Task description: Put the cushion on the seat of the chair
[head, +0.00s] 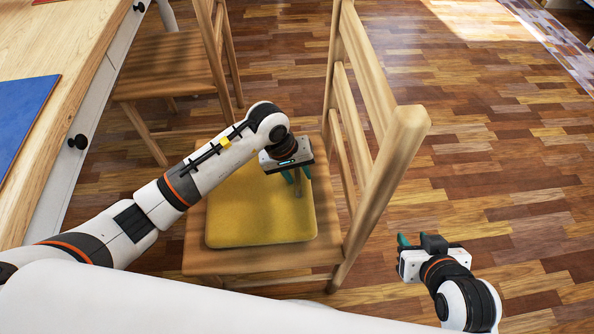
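The yellow square cushion (250,215) lies flat on the wooden seat (210,258) of the nearer chair. Its far side is partly hidden by my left arm. My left gripper (297,178) is over the cushion's far right part, pointing down, with its teal fingers apart. I cannot tell whether the fingertips touch the cushion. My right gripper (414,240) is to the right of the chair, away from the cushion, with its fingers apart and nothing seen between them.
The chair's slatted backrest (386,190) rises to the right of the seat. A second wooden chair (165,70) stands behind at upper left. A wooden-topped table (60,45) with a blue mat (20,110) runs along the left. The parquet floor at right is clear.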

